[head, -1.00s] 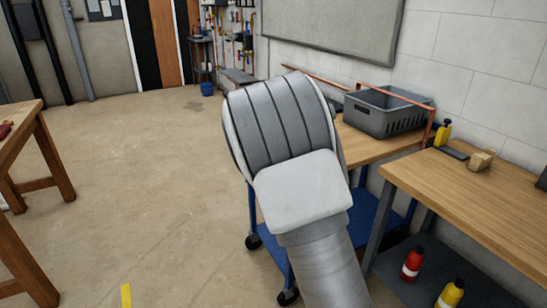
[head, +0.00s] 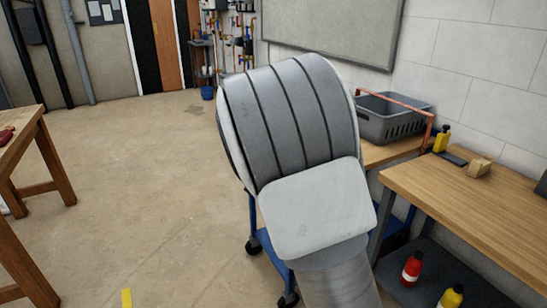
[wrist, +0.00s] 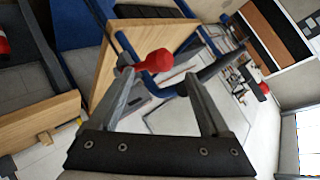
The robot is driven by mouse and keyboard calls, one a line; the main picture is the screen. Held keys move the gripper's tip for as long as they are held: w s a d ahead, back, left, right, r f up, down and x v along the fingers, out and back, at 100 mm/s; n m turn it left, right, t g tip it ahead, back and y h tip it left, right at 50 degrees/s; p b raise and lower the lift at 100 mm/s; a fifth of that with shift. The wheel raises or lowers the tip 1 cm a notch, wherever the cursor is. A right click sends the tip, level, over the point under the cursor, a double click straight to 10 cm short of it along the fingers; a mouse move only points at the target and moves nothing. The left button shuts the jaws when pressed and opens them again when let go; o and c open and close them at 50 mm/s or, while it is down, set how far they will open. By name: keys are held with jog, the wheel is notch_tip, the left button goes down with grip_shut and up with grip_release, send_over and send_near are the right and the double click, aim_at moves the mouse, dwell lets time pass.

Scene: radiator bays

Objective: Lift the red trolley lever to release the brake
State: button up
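The red lever (wrist: 152,62) shows in the wrist view, just beyond my fingertips and nearer the left one. My gripper (wrist: 160,84) is open, with its two fingers apart. I cannot tell whether a finger touches the lever. The blue trolley (head: 275,262) with a wooden top (head: 388,154) stands behind my arm in the head view. In that view my arm hides the lever, my gripper and much of the trolley. The wooden top (wrist: 118,68) and blue frame also show in the wrist view.
A grey crate (head: 390,120) stands beyond my arm. A wooden bench (head: 470,205) is at the right, with a red bottle (head: 411,268) and a yellow bottle (head: 451,297) below it. Another wooden table (head: 25,150) is at the left. The floor between is clear.

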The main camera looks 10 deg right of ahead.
jog(key=p+v, duration=0.5)
jog(key=v, duration=0.6)
jog(key=shift+s+r, duration=0.25)
jog(key=shift+a, duration=0.1)
jog(key=s+a+r+n+g+y+p, duration=0.1)
jog(key=s+r+n+g+y+p, duration=0.2)
jog(key=s, duration=0.4)
jog(key=s+a+r+n+y+p, duration=0.1)
jog(key=s+r+n+y, duration=0.15)
jog(key=s+r, duration=0.4)
jog(key=s+d+r+n+g+h+p, duration=0.1)
jog(key=s+d+n, duration=0.1)
jog(key=s, duration=0.6)
jog(key=s+d+r+n+g+h+p, duration=0.1)
jog(key=s+d+r+n+g+h, duration=0.1)
jog(key=s, duration=0.7)
jog(key=shift+s+d+n, duration=0.2)
jog(key=shift+d+n, duration=0.5)
jog(key=shift+n, duration=0.15)
